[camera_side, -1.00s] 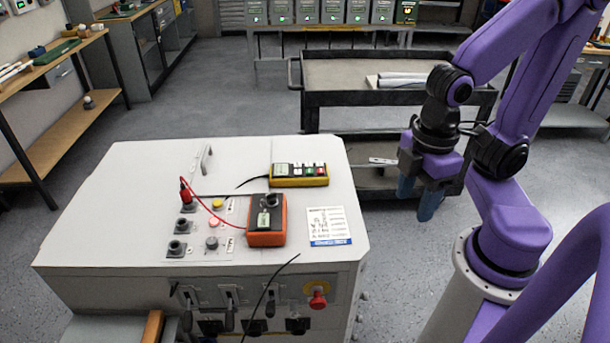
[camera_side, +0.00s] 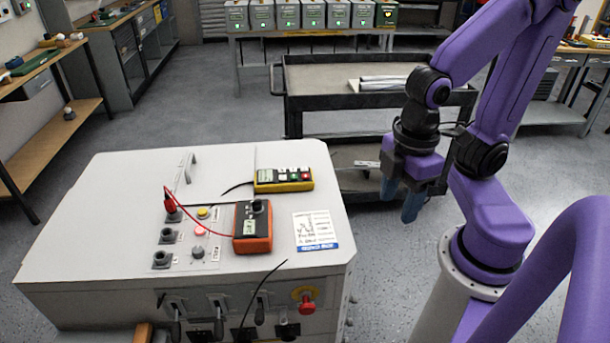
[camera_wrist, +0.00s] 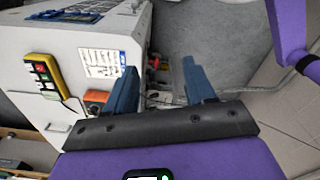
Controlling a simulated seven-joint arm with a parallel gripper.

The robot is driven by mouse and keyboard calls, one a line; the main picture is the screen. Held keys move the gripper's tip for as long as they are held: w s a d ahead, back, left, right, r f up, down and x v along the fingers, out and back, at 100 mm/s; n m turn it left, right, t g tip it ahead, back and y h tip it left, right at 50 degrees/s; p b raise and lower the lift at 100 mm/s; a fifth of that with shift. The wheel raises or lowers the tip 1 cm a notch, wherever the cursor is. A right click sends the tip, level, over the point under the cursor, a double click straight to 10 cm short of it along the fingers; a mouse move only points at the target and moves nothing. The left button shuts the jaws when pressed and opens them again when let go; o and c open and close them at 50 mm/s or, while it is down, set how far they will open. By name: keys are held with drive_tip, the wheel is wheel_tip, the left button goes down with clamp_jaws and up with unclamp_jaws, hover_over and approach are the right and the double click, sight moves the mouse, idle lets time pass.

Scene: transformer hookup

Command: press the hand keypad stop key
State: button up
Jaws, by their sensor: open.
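The hand keypad (camera_side: 284,180) is a yellow and black box with a small display and several coloured keys, one red and one green. It lies flat near the back right of the grey cabinet's top (camera_side: 120,215). In the wrist view the keypad (camera_wrist: 44,77) shows at the left with its keys facing up. My gripper (camera_side: 402,198) is open and empty, to the right of the cabinet and well apart from the keypad. Its two blue fingers also show in the wrist view (camera_wrist: 160,88).
An orange meter (camera_side: 253,228) stands in front of the keypad, with a red lead to a red plug (camera_side: 170,202). A printed label (camera_side: 316,230) lies to its right. A red knob (camera_side: 306,302) is on the cabinet front. A dark cart (camera_side: 375,100) stands behind.

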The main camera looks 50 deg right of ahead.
clamp_jaws()
idle(1.5)
